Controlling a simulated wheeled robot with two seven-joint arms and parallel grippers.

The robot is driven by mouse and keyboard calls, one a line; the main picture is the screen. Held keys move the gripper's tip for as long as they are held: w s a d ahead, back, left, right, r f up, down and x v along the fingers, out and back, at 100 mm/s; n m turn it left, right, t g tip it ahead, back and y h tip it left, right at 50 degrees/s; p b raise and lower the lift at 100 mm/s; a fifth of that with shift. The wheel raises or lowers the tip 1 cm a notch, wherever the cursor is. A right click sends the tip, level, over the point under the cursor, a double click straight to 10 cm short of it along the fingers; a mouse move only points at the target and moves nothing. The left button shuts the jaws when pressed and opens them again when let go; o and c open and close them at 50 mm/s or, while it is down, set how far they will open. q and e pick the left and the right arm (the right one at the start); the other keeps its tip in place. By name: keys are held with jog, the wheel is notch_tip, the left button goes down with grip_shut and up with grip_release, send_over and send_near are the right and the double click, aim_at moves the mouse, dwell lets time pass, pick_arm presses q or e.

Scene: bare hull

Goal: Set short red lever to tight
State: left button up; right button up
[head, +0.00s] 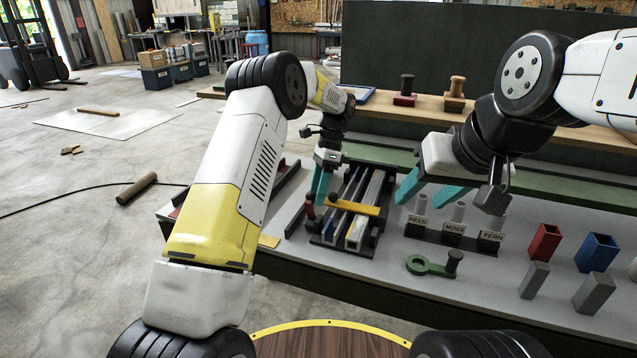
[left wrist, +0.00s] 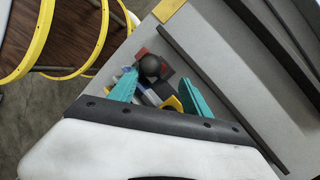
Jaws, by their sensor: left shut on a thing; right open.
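The short red lever (head: 309,211) stands at the left side of a dark fixture with metal rails (head: 357,229) on the grey bench. My left gripper (head: 321,186) comes down at it from above and is shut on it. In the left wrist view a dark ball knob (left wrist: 151,66) with red beside it lies between the teal fingers of my left gripper (left wrist: 160,92). The fingers partly hide the lever, and I cannot read any tight mark. A yellow bar (head: 355,206) crosses the rails. My right gripper (head: 428,190) is open and empty above the bench, right of the fixture.
Grey posts labelled REED, MOSS and FERN (head: 453,228) stand right of the fixture. A green ring-ended handle (head: 428,265) lies in front of them. A red tube (head: 544,243) and a blue tube (head: 597,252) stand further right. A wooden shelf (head: 438,105) with knobbed blocks runs behind.

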pick_arm(q)
jog(key=shift+w+a+r, duration=0.1)
jog(key=shift+a+r, duration=0.05)
jog(key=shift+a, duration=0.15)
jog(key=v, duration=0.7)
jog(key=shift+d+r, duration=0.3)
jog(key=shift+d, duration=0.05)
